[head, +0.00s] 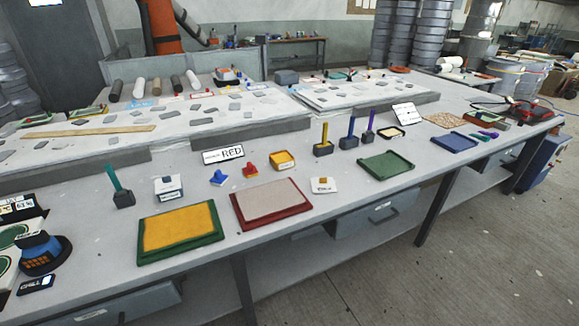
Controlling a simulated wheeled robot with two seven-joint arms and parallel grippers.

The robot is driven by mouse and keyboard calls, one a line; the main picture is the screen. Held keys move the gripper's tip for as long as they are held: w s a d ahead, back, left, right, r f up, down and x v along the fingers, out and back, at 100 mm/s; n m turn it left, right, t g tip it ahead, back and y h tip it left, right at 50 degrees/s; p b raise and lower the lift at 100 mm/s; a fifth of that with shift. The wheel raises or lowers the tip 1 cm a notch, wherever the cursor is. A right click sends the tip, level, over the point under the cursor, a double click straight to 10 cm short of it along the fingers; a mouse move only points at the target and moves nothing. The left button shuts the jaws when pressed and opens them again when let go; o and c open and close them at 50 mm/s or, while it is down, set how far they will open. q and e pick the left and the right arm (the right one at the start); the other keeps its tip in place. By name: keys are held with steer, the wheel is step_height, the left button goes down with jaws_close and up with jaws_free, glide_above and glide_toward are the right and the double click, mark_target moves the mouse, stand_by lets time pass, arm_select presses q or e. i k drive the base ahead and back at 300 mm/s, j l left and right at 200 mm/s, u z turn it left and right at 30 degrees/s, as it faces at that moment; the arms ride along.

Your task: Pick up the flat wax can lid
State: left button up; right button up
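I cannot make out for sure which thing is the flat wax can lid. A small flat white piece with a tan patch and a label (323,185) lies on the long grey bench (300,232), right of the red-edged tray (271,204). A small grey-white block with a label (168,188) sits further left, behind the green-edged tray with a yellow inside (180,232). A yellow squarish container (282,160) stands near the middle. A dark round thing with an orange-marked blue top (42,252) is at the far left. Neither of my grippers is in view.
A sign reading RED (223,155) stands behind small blue (218,177) and red (250,170) pieces. Upright-handled tools (323,140) stand mid-bench. A green tray (386,165) and a blue tray (454,142) lie to the right.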

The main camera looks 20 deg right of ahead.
mark_target(320, 185)
steer(key=z, duration=0.2)
steer(key=l+z, duration=0.25)
steer(key=l, duration=0.15)
steer(key=i+l+z, duration=0.25)
steer(key=l+z, duration=0.3)
steer(key=l, duration=0.15)
steer(key=i+l+z, duration=0.25)
steer(key=k+l, duration=0.05)
steer(key=l, duration=0.05)
